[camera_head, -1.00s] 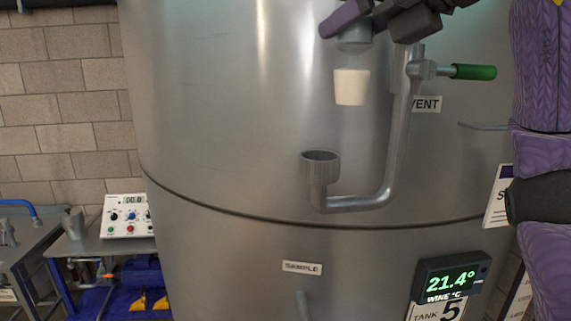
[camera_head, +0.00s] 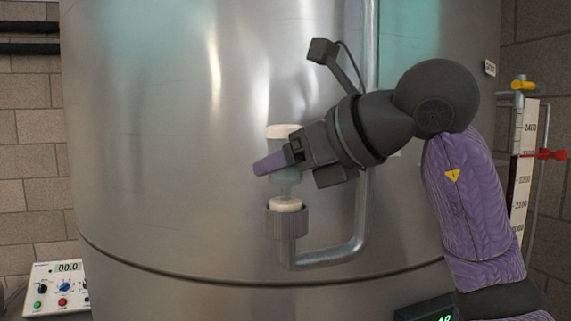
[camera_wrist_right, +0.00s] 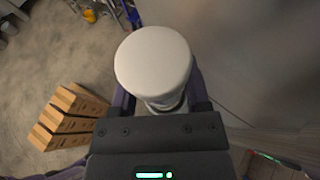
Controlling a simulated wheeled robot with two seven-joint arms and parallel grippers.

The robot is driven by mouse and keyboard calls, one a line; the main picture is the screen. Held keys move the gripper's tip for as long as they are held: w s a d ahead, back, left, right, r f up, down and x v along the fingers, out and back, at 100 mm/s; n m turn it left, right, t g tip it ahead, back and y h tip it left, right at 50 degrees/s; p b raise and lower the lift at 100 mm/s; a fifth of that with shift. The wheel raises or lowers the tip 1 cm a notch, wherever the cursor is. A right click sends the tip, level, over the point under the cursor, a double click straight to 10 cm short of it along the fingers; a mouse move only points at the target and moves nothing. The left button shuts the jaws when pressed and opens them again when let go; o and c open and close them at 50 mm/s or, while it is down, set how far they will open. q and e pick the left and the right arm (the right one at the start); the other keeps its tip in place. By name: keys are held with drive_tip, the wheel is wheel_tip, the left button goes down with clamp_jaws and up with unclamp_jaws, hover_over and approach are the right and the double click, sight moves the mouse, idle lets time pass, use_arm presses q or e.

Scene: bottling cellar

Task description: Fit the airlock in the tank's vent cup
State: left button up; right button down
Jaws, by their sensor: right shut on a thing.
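The airlock (camera_head: 284,132) has a cream cap, a clear greenish body and a cream stopper at its foot. My right gripper (camera_head: 275,163) is shut on its body from the right. The airlock looks upright. Its stopper shows at the mouth of the grey ribbed vent cup (camera_head: 287,224), its lower part hidden by the cup's rim; how deep it sits I cannot tell. In the right wrist view the airlock's round cap (camera_wrist_right: 153,62) fills the space between the fingers and hides the cup. My left gripper is not in view.
The vent pipe (camera_head: 330,257) bends from the cup to the right and up behind my right arm, along the steel tank (camera_head: 150,170). A sight gauge (camera_head: 524,170) with a red valve stands at right. A control box (camera_head: 58,287) is at lower left.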

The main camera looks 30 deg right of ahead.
drive_tip(key=shift+c, duration=0.3)
unclamp_jaws()
drive_tip(key=shift+f, duration=0.1)
drive_tip(key=shift+r, duration=0.25)
drive_tip(key=v, duration=1.2)
drive_tip(key=shift+w, duration=0.1)
